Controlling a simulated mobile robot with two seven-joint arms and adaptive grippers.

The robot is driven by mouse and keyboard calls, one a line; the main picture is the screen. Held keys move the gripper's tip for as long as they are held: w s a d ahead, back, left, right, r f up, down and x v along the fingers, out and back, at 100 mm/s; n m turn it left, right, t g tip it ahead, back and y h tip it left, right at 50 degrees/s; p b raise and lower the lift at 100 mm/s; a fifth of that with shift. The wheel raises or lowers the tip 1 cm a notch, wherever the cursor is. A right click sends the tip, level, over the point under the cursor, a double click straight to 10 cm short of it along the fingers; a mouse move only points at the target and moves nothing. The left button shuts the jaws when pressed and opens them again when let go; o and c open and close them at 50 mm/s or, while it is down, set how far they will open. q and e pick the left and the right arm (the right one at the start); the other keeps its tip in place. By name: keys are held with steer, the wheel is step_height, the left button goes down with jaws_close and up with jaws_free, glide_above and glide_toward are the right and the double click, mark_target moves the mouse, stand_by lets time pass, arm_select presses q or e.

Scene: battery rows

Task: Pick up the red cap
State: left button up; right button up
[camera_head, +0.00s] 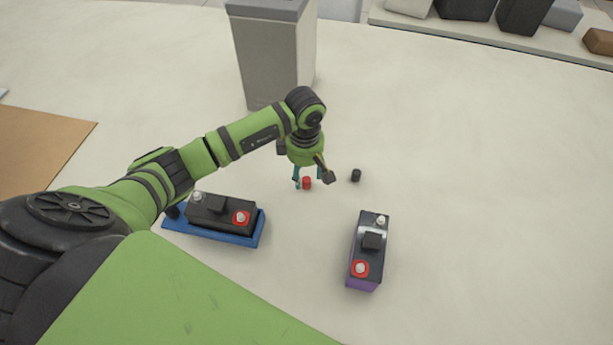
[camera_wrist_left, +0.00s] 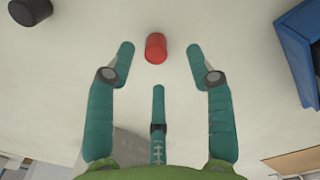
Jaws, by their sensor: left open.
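The red cap (camera_head: 306,183) is a small red cylinder on the pale floor, beside my left gripper in the head view. My left gripper (camera_head: 311,184) points down at it with its fingers apart. In the left wrist view the red cap (camera_wrist_left: 156,48) lies between and just beyond the tips of the open left gripper (camera_wrist_left: 160,62). Nothing is held, and the fingers do not appear to touch the cap. My right gripper is in neither view.
A black cap (camera_head: 356,175) lies close by on the right. A battery on a blue tray (camera_head: 213,235) is at the lower left, and a battery with a purple base (camera_head: 362,283) at the lower right. A grey bin (camera_head: 270,62) stands behind. The floor at right is clear.

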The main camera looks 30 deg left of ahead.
mark_target(307, 179)
arm_select(q)
steer(key=shift+w+d+f+p, duration=0.1)
steer(key=shift+f+p, duration=0.05)
steer(key=shift+f, duration=0.5)
steer(key=shift+w+f+p, duration=0.1)
steer(key=shift+f+p, duration=0.05)
steer(key=shift+f, duration=0.9)
steer(key=c, duration=0.9)
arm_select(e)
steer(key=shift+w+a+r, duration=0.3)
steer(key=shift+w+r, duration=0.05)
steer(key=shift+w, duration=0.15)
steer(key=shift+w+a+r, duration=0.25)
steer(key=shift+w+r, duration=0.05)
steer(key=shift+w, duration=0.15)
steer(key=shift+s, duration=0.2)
